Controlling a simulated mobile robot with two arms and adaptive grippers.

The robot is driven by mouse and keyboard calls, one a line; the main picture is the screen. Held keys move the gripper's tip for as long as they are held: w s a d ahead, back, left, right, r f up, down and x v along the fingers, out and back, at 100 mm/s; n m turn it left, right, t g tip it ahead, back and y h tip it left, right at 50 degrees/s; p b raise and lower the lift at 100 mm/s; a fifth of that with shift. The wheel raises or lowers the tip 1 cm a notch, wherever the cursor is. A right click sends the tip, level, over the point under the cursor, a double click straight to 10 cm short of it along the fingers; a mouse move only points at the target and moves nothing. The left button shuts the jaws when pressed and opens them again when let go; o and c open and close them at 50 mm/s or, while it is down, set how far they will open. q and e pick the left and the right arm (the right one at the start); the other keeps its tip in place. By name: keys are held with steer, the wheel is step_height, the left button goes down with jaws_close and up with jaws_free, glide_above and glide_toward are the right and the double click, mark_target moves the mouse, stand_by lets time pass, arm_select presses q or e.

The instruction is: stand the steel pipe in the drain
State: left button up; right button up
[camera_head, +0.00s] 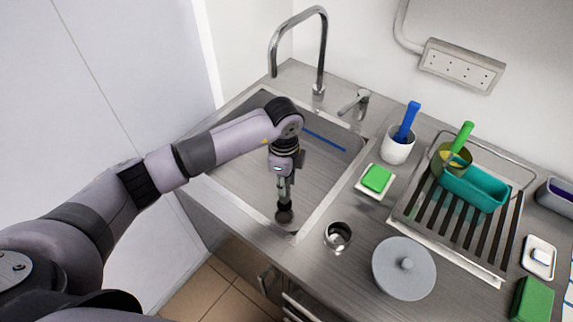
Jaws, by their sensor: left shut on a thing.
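My left gripper (284,198) points down into the steel sink basin (235,158). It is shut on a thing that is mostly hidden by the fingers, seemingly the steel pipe. The dark round drain (285,215) shows at the front of the basin floor, directly below the fingertips in this view. I cannot tell whether the pipe's lower end is in the drain or above it. My right gripper is out of view.
A blue stick (325,141) lies in the basin. A tall faucet (322,55) stands behind. To the right are a white cup (397,150), a green sponge (376,178), a steel cup (338,236), a grey lid (404,270) and a drying rack (420,205).

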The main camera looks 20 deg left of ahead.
mark_target(284, 204)
arm_select(q)
steer(key=shift+s+f+b, duration=0.2)
steer(key=shift+f+b, duration=0.55)
steer(key=shift+f, duration=0.15)
step_height(284, 204, down, 3)
steer(key=shift+w+r+b, duration=0.1)
steer(key=shift+b, duration=0.95)
steer(key=shift+f+b, duration=0.4)
steer(key=shift+f, duration=0.1)
steer(key=shift+f, duration=0.6)
steer(key=o, duration=0.7)
steer(key=shift+o, duration=0.2)
